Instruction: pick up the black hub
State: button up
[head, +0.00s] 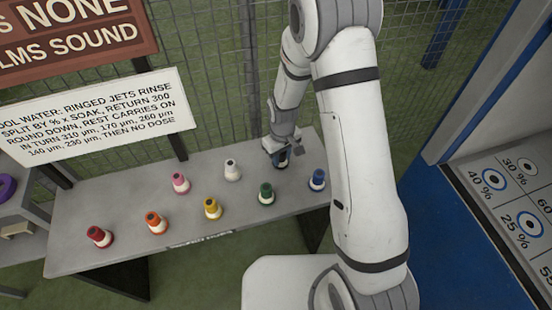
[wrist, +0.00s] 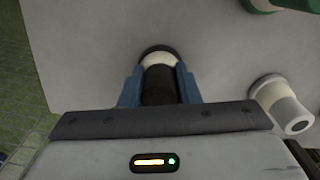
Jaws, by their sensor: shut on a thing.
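The black hub (wrist: 159,86) shows in the wrist view between the two blue fingers of my gripper (wrist: 160,88). It has a dark top and a pale band near its dark base. My gripper is shut on it. In the head view my gripper (head: 281,159) is at the back right of the grey table, and the hub is mostly hidden by it. I cannot tell whether the hub's base still touches the table.
The grey table (head: 120,225) also bears hubs in white (head: 232,170), pink (head: 181,183), green (head: 266,194), blue (head: 317,180), yellow (head: 212,208), orange (head: 156,223) and red (head: 99,236). In the wrist view, the white hub (wrist: 282,105) is right of my gripper. A mesh fence (head: 205,80) stands behind.

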jog(key=c, duration=0.4)
grip_shut()
jog(key=shift+r, duration=0.15)
